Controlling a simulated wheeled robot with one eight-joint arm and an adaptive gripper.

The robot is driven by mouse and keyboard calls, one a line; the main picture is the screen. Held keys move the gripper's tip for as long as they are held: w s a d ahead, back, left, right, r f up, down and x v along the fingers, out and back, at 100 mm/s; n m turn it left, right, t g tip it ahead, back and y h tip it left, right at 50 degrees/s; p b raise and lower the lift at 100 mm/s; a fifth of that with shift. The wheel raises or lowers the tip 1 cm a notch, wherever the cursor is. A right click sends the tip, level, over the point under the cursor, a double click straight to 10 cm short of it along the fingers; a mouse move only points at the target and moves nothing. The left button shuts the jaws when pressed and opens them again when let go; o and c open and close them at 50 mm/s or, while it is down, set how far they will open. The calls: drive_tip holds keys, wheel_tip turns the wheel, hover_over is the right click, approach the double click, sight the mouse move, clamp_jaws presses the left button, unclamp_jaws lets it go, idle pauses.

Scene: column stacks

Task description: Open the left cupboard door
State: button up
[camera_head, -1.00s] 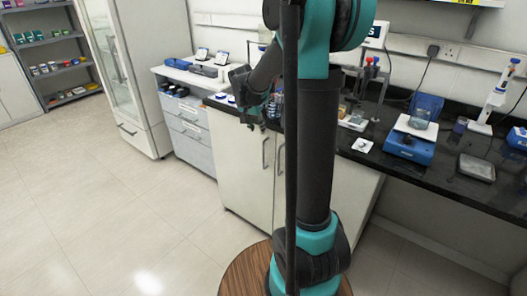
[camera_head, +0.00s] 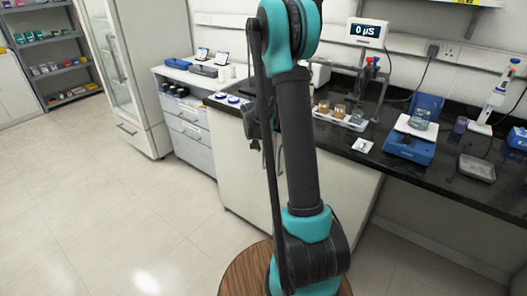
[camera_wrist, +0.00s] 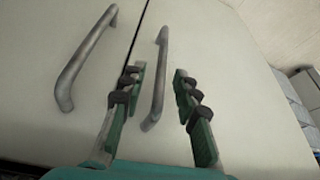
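The white left cupboard door (camera_head: 238,178) is under the black worktop and looks closed. In the wrist view, where the picture looks turned over, two grey bar handles show beside a dark seam. The left door's handle (camera_wrist: 159,75) appears between my gripper's fingers, nearer the left finger; I cannot tell whether it touches. The other door's handle (camera_wrist: 84,60) is further left. In the head view my arm mostly hides the gripper and the handles.
Grey drawers (camera_head: 188,135) stand left of the cupboard, then a tall glass-fronted cabinet (camera_head: 115,70). The black worktop (camera_head: 460,190) holds a blue balance (camera_head: 408,148) and several lab items. The pale tiled floor (camera_head: 100,210) before the cupboard is clear.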

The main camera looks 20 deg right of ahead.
drive_tip(key=shift+w+d+f, duration=0.2)
drive_tip(key=shift+f, duration=0.45)
clamp_jaws()
